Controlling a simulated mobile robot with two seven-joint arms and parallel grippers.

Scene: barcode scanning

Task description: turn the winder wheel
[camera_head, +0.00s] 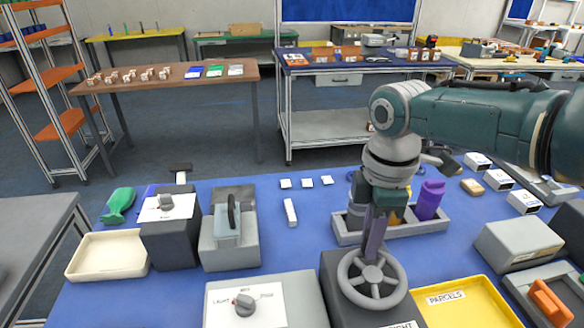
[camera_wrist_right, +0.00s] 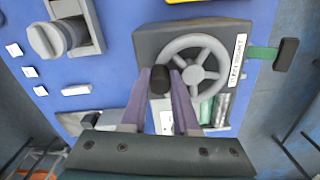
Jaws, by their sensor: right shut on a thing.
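The winder wheel (camera_head: 372,275) is a grey spoked wheel on a dark box at the front middle of the blue table. It also shows in the right wrist view (camera_wrist_right: 198,73), with a dark handle knob (camera_wrist_right: 160,79) at its rim. My right gripper (camera_head: 372,252) comes down from above onto the far side of the wheel's rim. In the wrist view its two purple fingers (camera_wrist_right: 160,92) are closed on either side of the knob and hold it. The knob is hidden behind the fingers in the head view. My left gripper is not in view.
A yellow parcels tray (camera_head: 462,303) stands right of the wheel, and a dial box (camera_head: 262,303) stands to its left. A grey holder (camera_head: 345,232) with a purple bottle (camera_head: 429,199) is just behind.

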